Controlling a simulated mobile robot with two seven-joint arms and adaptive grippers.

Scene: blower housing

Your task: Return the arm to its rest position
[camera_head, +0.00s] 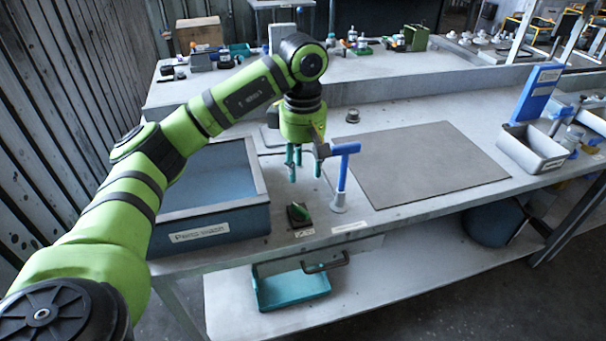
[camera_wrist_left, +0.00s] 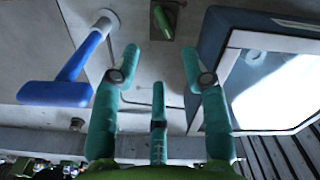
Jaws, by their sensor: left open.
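My left arm (camera_head: 215,112) is green with dark bands and reaches in from the left over the workbench. My left gripper (camera_head: 303,172) points down above the bench, with teal fingers spread and nothing between them. In the left wrist view the fingers (camera_wrist_left: 158,85) are apart and empty. A blue T-shaped handle (camera_head: 343,170) stands upright in a grey base just right of the gripper; it also shows in the left wrist view (camera_wrist_left: 72,78). The gripper looks apart from it. My right gripper is not in view.
A blue-grey parts wash basin (camera_head: 210,222) stands left of the gripper. A small green-and-black item (camera_head: 299,214) sits at the bench front. A grey mat (camera_head: 428,163) lies clear to the right. A metal tray (camera_head: 532,150) and a blue upright panel (camera_head: 537,92) stand further right.

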